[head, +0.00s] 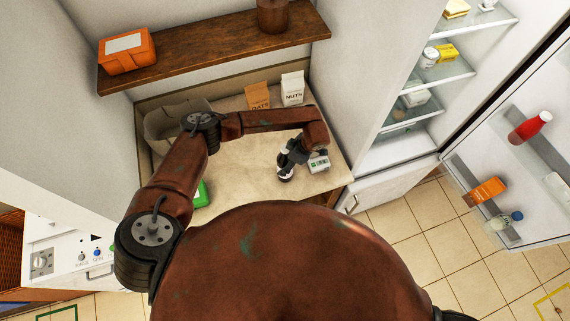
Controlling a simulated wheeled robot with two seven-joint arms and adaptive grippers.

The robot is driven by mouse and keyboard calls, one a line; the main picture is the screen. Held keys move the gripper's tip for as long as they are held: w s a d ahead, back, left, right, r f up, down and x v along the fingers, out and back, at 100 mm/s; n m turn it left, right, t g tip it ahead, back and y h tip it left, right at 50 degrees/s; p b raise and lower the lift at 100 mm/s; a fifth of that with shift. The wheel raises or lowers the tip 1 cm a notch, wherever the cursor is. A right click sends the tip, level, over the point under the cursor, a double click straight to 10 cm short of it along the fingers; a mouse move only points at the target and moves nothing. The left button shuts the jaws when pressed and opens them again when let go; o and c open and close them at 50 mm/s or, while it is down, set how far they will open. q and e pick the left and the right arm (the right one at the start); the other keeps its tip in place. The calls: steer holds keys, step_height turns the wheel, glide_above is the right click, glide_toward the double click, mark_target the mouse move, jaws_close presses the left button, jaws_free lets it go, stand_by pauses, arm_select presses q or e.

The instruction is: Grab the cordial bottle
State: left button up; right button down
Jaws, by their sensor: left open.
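Two bottles show in the open fridge door at the right, and I cannot read which one is the cordial. A red bottle (530,127) with a pale cap lies tilted in the picture on the upper door shelf. A clear, pale bottle (501,223) with a blue cap is on the lower door shelf. My left gripper (286,172) is open over the countertop, far to the left of both bottles. It points down, and its fingertips are small and hard to make out. My right gripper is not in view.
A small grey-green device (318,162) is beside my left gripper. Oats (258,96) and nuts (292,89) cartons stand behind on the counter (240,165). An orange carton (487,190) is on the lower door shelf. The tiled floor (415,235) before the fridge is clear.

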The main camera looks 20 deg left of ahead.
arm_select(q)
jaws_close()
stand_by(0.9)
